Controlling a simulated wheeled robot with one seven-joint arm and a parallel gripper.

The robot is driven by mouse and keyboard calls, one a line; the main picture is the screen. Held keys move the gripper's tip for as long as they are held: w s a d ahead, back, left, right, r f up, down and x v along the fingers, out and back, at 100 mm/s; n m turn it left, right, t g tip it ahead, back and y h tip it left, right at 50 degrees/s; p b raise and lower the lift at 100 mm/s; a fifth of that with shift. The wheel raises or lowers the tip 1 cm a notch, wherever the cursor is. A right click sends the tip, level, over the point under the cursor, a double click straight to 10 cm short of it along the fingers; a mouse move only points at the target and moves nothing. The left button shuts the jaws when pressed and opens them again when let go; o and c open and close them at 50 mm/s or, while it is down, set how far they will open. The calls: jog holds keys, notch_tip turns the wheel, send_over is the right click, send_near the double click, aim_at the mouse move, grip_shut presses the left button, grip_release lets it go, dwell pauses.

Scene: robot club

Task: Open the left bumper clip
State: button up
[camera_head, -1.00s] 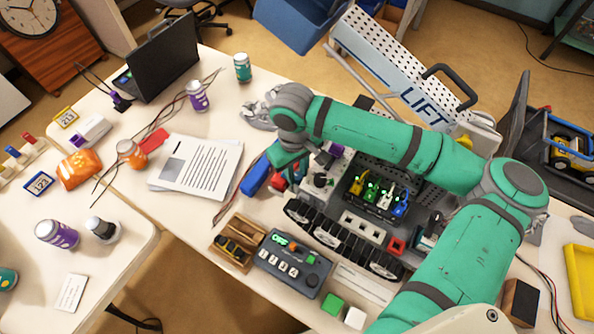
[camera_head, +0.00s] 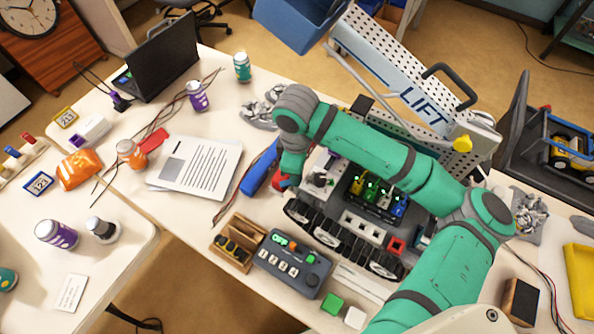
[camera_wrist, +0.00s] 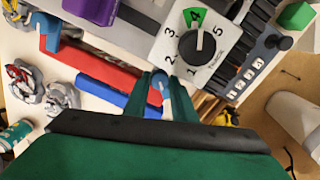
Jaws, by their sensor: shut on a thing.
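My gripper (camera_wrist: 160,92) is at the end of the red bumper bar (camera_wrist: 100,66) in the wrist view. Its green fingers are closed around a small clip (camera_wrist: 157,84) with pale, red and blue parts; the fingers hide much of it. A second blue clip piece (camera_wrist: 47,29) shows at the bar's other end. A long blue bar (camera_wrist: 120,97) lies alongside the red one. In the head view this blue bar (camera_head: 260,167) lies left of the tracked robot (camera_head: 330,226), and my wrist covers most of the bumper.
A numbered dial (camera_wrist: 197,46) sits close to my fingers, with its pointer near 4. A grey control box (camera_head: 290,263) and a wooden holder (camera_head: 231,254) stand in front. Papers (camera_head: 195,165) lie to the left. The LIFT ramp (camera_head: 400,85) stands behind my arm.

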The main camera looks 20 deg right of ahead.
jog(key=shift+n, duration=0.6)
jog(key=o, duration=0.8)
jog(key=shift+r, duration=0.1)
notch_tip(320, 180, up, 11)
jog(key=shift+s, duration=0.2)
jog(key=shift+a, duration=0.1)
